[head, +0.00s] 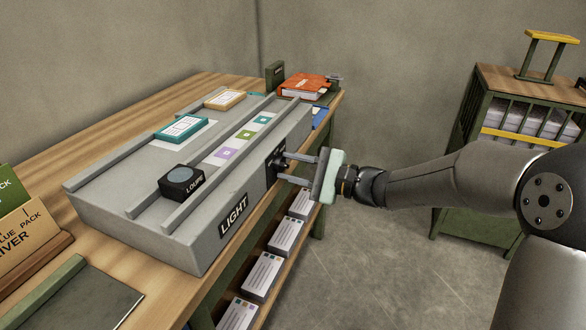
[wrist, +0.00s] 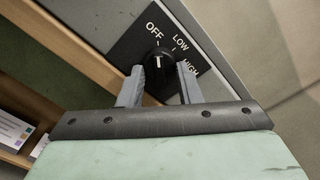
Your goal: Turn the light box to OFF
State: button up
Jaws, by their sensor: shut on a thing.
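The grey light box (head: 215,235) lies on the wooden table, with "LIGHT" on its front side. Its black knob (wrist: 160,78) sits on a dark plate marked OFF, LOW and HIGH in the wrist view. The knob's white line points up in that view, close to the OFF mark; I cannot tell whether it lines up exactly. My gripper (wrist: 160,92) is shut on the knob, one finger on each side. In the head view my gripper (head: 284,168) reaches the box's front side from the right, and its fingers partly hide the knob.
A loupe (head: 181,181), a teal-framed card (head: 182,129) and an orange-framed card (head: 225,99) rest on the box. A red book (head: 305,86) lies behind. Paper stacks (head: 261,275) fill the shelf below. A green cabinet (head: 480,215) stands right; the floor between is clear.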

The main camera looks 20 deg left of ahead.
jog(key=o, duration=0.9)
jog(key=shift+o, duration=0.2)
jog(key=s+d+p, duration=0.2)
jog(key=d, duration=1.5)
jog(key=shift+d+p, duration=0.2)
jog(key=shift+p, duration=0.1)
jog(key=shift+s, duration=0.15)
